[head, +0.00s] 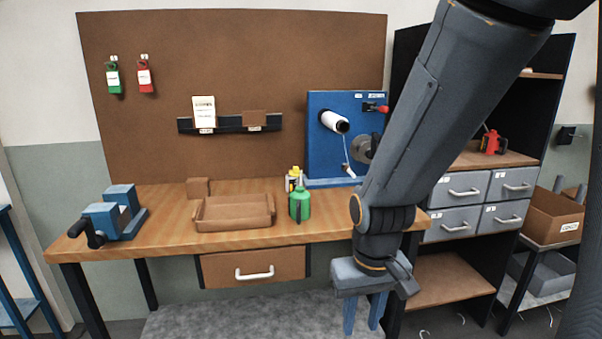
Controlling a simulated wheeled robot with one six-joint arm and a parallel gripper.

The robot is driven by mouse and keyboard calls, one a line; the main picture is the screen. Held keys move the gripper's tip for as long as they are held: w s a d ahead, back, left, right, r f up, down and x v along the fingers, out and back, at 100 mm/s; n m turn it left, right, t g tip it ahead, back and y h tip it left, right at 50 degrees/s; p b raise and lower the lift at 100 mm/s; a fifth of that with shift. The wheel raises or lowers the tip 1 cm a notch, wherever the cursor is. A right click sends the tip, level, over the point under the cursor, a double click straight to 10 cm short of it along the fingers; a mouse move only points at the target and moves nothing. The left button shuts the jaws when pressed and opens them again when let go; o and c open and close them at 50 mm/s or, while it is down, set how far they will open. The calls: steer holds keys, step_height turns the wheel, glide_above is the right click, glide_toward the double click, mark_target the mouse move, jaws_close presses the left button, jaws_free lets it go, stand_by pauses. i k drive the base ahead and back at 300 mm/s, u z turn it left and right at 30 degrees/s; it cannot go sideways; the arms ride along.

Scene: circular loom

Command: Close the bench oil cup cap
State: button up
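A wooden workbench (165,209) stands along the wall. On its right half is a green container (300,204) with a narrow top, beside a small yellow and white bottle (291,180). I cannot make out for certain which item is the oil cup or how its cap stands; my arm hides part of the bench's right end. My gripper (363,314) points down in front of the bench, below its top and right of the drawer. Its two blue fingers are apart with nothing visible between them.
A blue vise (113,214) sits at the left end, and a brown tray (234,226) lies mid-bench. A blue panel (320,110) with a white spool (333,121) stands at the back right. Grey drawers (460,210) and shelves stand right of my arm. A grey mat (240,318) covers the floor.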

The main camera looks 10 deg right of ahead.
mark_target(295, 172)
steer(key=z, duration=0.95)
steer(key=k, duration=0.1)
steer(key=u, duration=1.8)
steer(key=i, duration=0.95)
steer(key=z, duration=0.65)
